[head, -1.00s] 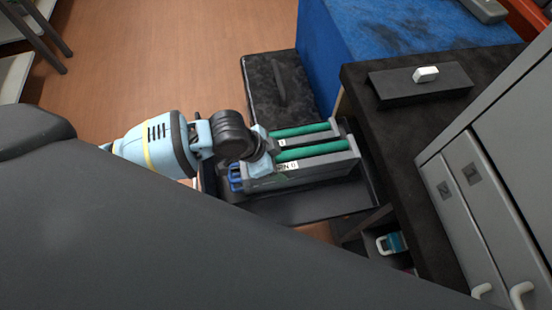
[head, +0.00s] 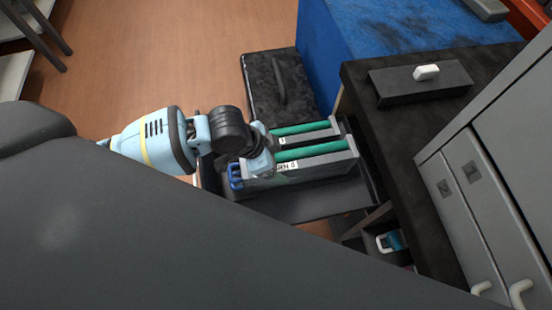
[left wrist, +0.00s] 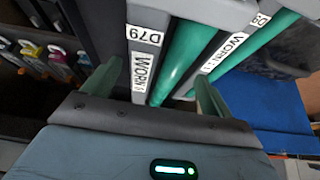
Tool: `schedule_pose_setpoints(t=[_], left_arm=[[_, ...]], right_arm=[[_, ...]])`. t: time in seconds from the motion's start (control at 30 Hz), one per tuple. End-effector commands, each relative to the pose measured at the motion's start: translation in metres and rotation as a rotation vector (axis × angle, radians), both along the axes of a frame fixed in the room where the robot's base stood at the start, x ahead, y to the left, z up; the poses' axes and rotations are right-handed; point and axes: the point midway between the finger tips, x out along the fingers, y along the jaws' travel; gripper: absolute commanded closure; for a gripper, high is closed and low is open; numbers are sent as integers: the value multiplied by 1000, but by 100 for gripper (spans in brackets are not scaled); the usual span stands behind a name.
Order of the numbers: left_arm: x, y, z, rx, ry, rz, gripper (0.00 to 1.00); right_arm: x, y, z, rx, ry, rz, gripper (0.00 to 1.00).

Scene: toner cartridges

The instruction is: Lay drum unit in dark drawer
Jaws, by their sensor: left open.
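Two grey drum units with green rollers lie side by side in an open dark drawer (head: 330,209): a near one (head: 320,170) and a far one (head: 300,128). In the left wrist view, the near unit (left wrist: 180,60) has labels reading "D79" and "WORN". The far unit (left wrist: 262,40) also has a "WORN" label. My left gripper (head: 268,160) is open at the left end of the near unit. In the left wrist view its fingers (left wrist: 157,85) stand apart, with the labelled end and roller showing between them. I cannot tell whether they touch it. My right gripper is out of view.
A black case (head: 275,85) is behind the drawer, next to a blue-topped block (head: 390,35). A dark table (head: 405,130) and grey cabinet (head: 480,215) stand at right. Colourful small items (left wrist: 45,60) show at left in the left wrist view.

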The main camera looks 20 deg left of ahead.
Motion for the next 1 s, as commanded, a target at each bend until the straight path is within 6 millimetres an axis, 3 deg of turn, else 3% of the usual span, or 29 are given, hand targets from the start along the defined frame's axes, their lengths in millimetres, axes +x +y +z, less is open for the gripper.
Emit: schedule_pose_setpoints(t=[0.3, 0.5, 0.7, 1.0], left_arm=[[-17, 27, 59, 2, -3, 0, 15], [-26, 40, 87, 2, 0, 2, 15], [-31, 46, 101, 0, 0, 1, 15], [-32, 47, 103, 0, 2, 1, 15]], right_arm=[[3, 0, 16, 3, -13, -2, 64], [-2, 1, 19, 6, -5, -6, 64], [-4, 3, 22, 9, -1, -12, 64], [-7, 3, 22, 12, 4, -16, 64]])
